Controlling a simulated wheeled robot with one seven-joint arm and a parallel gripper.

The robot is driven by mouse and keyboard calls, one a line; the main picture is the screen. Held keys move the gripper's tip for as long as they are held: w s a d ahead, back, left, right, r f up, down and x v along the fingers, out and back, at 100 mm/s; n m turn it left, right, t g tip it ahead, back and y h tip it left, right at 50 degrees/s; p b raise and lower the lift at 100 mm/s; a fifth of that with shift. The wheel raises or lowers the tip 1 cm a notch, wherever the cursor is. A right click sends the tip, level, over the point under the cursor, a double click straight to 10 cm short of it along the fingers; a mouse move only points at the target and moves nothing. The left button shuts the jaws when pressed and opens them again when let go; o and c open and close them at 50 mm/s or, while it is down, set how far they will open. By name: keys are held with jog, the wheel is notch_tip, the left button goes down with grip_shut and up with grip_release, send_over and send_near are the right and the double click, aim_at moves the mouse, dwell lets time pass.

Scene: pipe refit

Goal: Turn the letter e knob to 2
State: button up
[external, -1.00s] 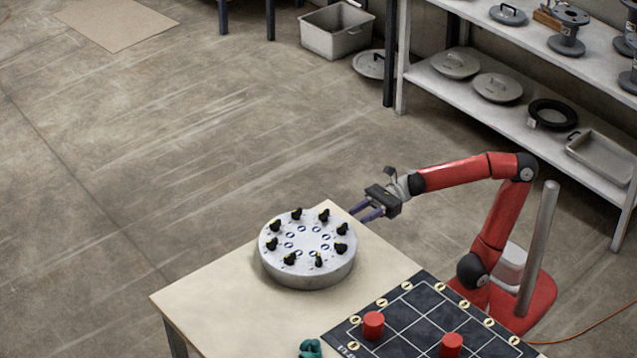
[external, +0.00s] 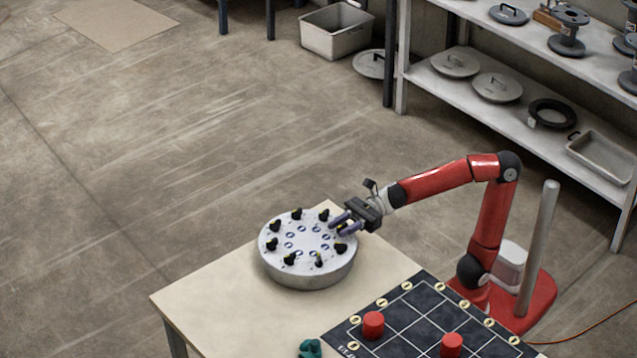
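A round grey drum (external: 308,277) stands on the table. Its pale top carries a ring of several black knobs with yellow marks, around an inner ring of blue-and-white labels. The letters and numbers are too small to read, so I cannot tell which knob is letter e. My gripper (external: 338,227) reaches over the right rim of the drum, its two fingers pointing left and apart. The fingers are around or just above a knob (external: 342,230) on the right side; I cannot tell whether they touch it. Another knob (external: 341,248) sits just below the fingers.
A black gridded board (external: 400,330) with red cylinders (external: 373,325) lies on the table (external: 230,300) at the front right. A green object (external: 310,348) is at the front edge. Shelves (external: 540,110) stand behind my arm. The table's left part is clear.

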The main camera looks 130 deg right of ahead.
grip_shut()
jog(key=shift+f+h+b, duration=0.15)
jog(key=shift+h+b, duration=0.15)
jog(key=shift+b, duration=0.3)
jog(key=m+h+b, duration=0.1)
jog(key=b, duration=0.1)
jog(key=m+h+b, duration=0.1)
jog(key=b, duration=0.1)
jog(key=shift+f+h, duration=0.3)
jog(key=shift+f, duration=0.05)
jog(key=m+h+b, duration=0.1)
jog(key=h+b, duration=0.1)
jog(key=b, duration=0.2)
jog(key=shift+m+g, duration=0.3)
jog(key=shift+g, duration=0.1)
jog(key=m+h+b, duration=0.1)
jog(key=h+b, duration=0.1)
jog(key=m+g+h+b, duration=0.1)
jog(key=b, duration=0.1)
jog(key=shift+r+g+h+b, duration=0.15)
jog(key=shift+g+h+b, duration=0.15)
jog(key=shift+h+b, duration=0.1)
jog(key=shift+r+m+g+h+b, duration=0.15)
jog(key=shift+m+g+h+b, duration=0.2)
jog(key=shift+m+g+h, duration=0.5)
jog(key=shift+r+m+g+h+b, duration=0.15)
jog(key=shift+m+g+h+b, duration=0.2)
jog(key=shift+m+g+h, duration=0.5)
jog(key=shift+m+h, duration=0.3)
jog(key=shift+h, duration=0.2)
